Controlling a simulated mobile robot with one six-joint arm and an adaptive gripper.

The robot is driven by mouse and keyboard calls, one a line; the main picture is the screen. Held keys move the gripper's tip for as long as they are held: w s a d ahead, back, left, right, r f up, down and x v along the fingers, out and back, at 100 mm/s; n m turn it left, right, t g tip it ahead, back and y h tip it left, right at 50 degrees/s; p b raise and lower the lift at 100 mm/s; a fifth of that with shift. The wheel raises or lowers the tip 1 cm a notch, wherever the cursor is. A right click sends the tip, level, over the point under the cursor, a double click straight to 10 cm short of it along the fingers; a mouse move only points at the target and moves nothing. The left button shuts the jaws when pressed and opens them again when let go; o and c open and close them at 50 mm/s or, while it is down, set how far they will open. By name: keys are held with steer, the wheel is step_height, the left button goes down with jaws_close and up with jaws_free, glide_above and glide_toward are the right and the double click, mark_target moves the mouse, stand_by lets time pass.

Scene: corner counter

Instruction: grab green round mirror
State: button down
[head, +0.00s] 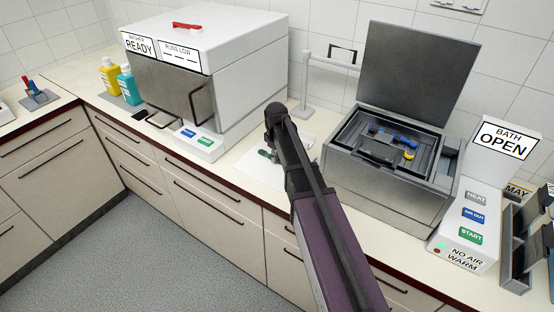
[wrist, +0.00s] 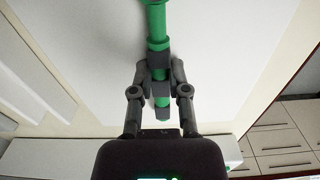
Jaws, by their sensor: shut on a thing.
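A green round rod (wrist: 157,28), which looks like the handle of the green mirror, runs from the top edge of the wrist view down between my fingers. My gripper (wrist: 159,72) is shut on it, one dark finger on each side, and the rod's lower end shows between the finger links. The round mirror face is not visible in the wrist view. In the head view my gripper (head: 270,148) is over a white mat (head: 255,170) between the two machines. A small green piece (head: 264,153) shows beside it; my arm hides the rest.
The closed white washer (head: 210,85) stands left, with a red-handled item (head: 187,25) on top. The open steel bath (head: 385,185) stands right, with blue and yellow items in its basket. A grey stand (head: 306,85) is behind my gripper. Bottles (head: 109,76) stand far left.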

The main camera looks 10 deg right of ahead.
steer(key=shift+r, duration=0.2)
step_height(320, 180, up, 3)
steer(key=p, duration=0.3)
steer(key=shift+r+p, duration=0.15)
steer(key=shift+p, duration=0.2)
steer(key=s+d, duration=0.1)
steer(key=s, duration=0.4)
steer(key=s+d+r+p, duration=0.1)
steer(key=s, duration=0.4)
steer(key=s+d, duration=0.1)
steer(key=s, duration=0.4)
steer(key=shift+s+r, duration=0.15)
steer(key=shift+s, duration=0.2)
